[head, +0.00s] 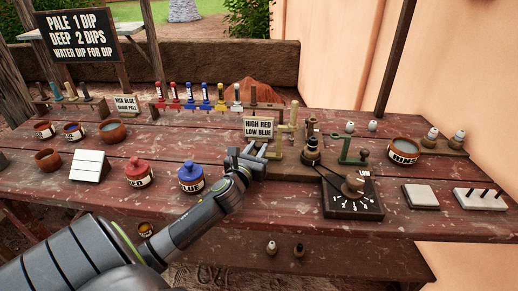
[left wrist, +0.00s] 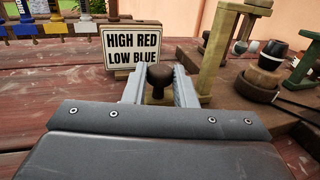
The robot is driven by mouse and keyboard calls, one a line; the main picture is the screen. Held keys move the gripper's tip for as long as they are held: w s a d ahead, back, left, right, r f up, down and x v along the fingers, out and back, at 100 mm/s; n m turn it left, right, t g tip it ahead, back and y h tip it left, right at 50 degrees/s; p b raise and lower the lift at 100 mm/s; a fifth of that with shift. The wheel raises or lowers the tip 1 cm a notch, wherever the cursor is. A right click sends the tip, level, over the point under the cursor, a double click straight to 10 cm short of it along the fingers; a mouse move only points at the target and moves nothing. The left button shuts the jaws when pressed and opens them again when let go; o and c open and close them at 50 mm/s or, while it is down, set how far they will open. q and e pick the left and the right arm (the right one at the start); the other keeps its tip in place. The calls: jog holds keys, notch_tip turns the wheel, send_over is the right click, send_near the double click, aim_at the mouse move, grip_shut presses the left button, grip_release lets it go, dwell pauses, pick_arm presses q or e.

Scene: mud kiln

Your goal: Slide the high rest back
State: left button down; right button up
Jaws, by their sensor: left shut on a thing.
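My left gripper (head: 254,154) is at the middle of the table, just in front of the "HIGH RED LOW BLUE" sign (head: 258,128). In the left wrist view its two fingers (left wrist: 159,82) are shut on a dark brown round knob (left wrist: 158,76). What the knob is fixed to is hidden below. A tall olive wooden post (left wrist: 214,55), which may be the high rest, stands just right of the fingers, apart from them. In the head view pale wooden uprights (head: 293,117) stand right of the sign. My right gripper is not in view.
A dial box (head: 352,201) and a dark knobbed stand (head: 311,152) are right of the gripper. The table's front middle is clear.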

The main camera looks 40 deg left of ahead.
pick_arm(q)
jog(key=shift+a, duration=0.1)
jog(key=c, duration=1.5)
grip_release()
jog(key=shift+s, duration=0.1)
jog(key=o, duration=0.3)
jog(key=shift+s+a, duration=0.15)
jog(key=shift+a, duration=0.05)
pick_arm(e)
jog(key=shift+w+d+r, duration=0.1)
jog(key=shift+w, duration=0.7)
pick_arm(q)
jog(key=shift+d, duration=0.15)
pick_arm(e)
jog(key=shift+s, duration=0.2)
pick_arm(q)
jog(key=shift+s+d+f, duration=0.1)
jog(key=shift+s, duration=0.15)
jog(key=v, duration=1)
jog(key=shift+s, duration=0.15)
jog(key=v, duration=0.5)
jog(key=shift+s+d, duration=0.15)
jog(key=shift+s, duration=0.1)
jog(key=shift+s+d+b, duration=0.15)
jog(key=shift+s+b, duration=0.15)
jog(key=shift+s, duration=0.1)
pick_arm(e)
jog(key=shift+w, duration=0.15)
